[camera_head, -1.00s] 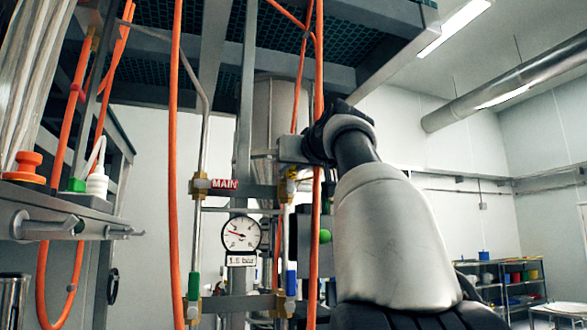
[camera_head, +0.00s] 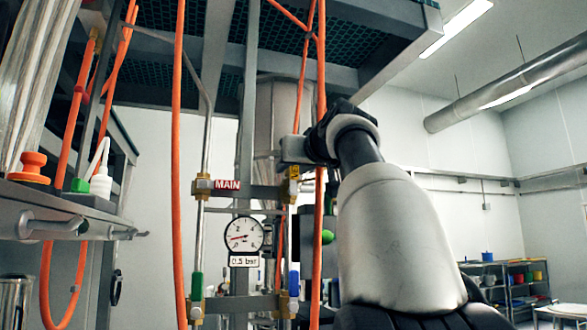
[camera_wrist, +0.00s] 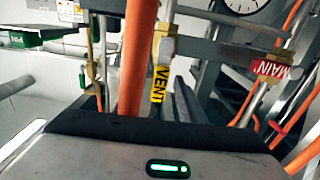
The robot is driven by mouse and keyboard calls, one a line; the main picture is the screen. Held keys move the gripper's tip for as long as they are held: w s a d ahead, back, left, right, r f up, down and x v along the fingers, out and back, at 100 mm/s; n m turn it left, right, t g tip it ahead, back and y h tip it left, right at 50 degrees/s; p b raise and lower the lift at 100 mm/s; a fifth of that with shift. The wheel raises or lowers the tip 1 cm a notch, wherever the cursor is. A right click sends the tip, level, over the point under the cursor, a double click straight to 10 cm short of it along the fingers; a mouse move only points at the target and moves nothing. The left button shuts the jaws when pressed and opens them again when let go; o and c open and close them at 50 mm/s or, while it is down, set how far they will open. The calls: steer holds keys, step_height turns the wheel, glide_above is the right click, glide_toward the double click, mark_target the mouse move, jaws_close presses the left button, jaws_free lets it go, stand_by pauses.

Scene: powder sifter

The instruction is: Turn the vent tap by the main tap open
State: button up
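The vent tap's brass body (camera_head: 293,187) sits on the right pipe, level with the main tap's brass body (camera_head: 202,188) and its red MAIN label (camera_head: 228,185). In the wrist view the vent tap's brass body (camera_wrist: 165,42) has a yellow VENT label (camera_wrist: 158,84) hanging beside it, and the MAIN label (camera_wrist: 272,68) is to the right. My gripper (camera_head: 294,150) is just above the vent tap, pointing left.
A round pressure gauge (camera_head: 243,235) hangs between the two pipes, its display at about 0.3 or 0.5 bar. An orange hose (camera_head: 319,230) runs close beside my gripper. Lower taps with green (camera_head: 196,286) and blue (camera_head: 293,281) handles sit below. A steel frame (camera_head: 400,45) overhangs.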

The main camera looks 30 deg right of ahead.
steer(key=b+v, duration=0.5)
steer(key=v, duration=1.2)
